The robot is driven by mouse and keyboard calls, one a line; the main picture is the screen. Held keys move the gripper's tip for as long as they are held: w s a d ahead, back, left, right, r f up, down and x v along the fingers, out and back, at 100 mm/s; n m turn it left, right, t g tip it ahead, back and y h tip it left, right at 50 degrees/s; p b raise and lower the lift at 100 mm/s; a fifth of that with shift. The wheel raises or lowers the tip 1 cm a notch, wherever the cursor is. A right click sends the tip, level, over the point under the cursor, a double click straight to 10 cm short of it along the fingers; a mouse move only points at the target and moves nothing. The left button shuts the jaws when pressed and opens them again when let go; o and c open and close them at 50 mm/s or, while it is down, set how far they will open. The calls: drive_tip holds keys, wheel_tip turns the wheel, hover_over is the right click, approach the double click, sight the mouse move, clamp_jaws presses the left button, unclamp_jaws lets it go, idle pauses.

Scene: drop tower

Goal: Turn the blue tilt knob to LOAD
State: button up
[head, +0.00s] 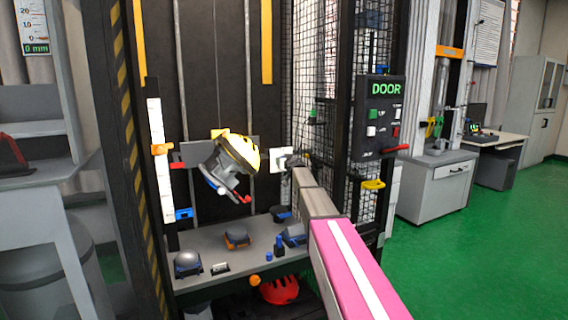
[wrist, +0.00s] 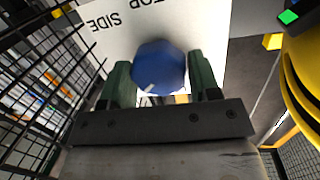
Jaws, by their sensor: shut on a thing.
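The blue tilt knob (wrist: 158,66) shows in the wrist view on a white plate with the words "TOP" and "SIDE" (wrist: 207,28). A pale pointer mark is on its near side. My gripper (wrist: 163,82) has one dark green finger on each side of the knob and is shut on it. No LOAD mark can be read. In the head view my gripper (head: 291,161) is at the white plate (head: 276,160), and the knob cannot be made out there. A yellow and black helmet (head: 240,152) hangs tilted left of the plate.
Wire mesh (head: 325,65) stands behind and right of my gripper. A DOOR panel (head: 380,117) with a red lever is further right. Below, a grey shelf (head: 205,268) holds several small items, with a red helmet (head: 280,290) under it.

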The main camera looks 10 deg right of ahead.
drive_tip(key=shift+s+f+n+t+h, duration=0.15)
drive_tip(key=shift+n+t, duration=0.2)
drive_tip(key=shift+n, duration=1.95)
drive_tip(key=shift+w+f+n+t+h, duration=0.15)
drive_tip(key=shift+n+t, duration=0.2)
drive_tip(key=shift+n, duration=1.95)
drive_tip(key=shift+s+r, duration=0.1)
drive_tip(key=o, duration=0.9)
drive_tip(key=s, duration=0.3)
drive_tip(key=s+d, duration=0.1)
drive_tip(key=s, duration=0.6)
drive_tip(key=shift+s+d, duration=0.3)
drive_tip(key=shift+d, duration=0.05)
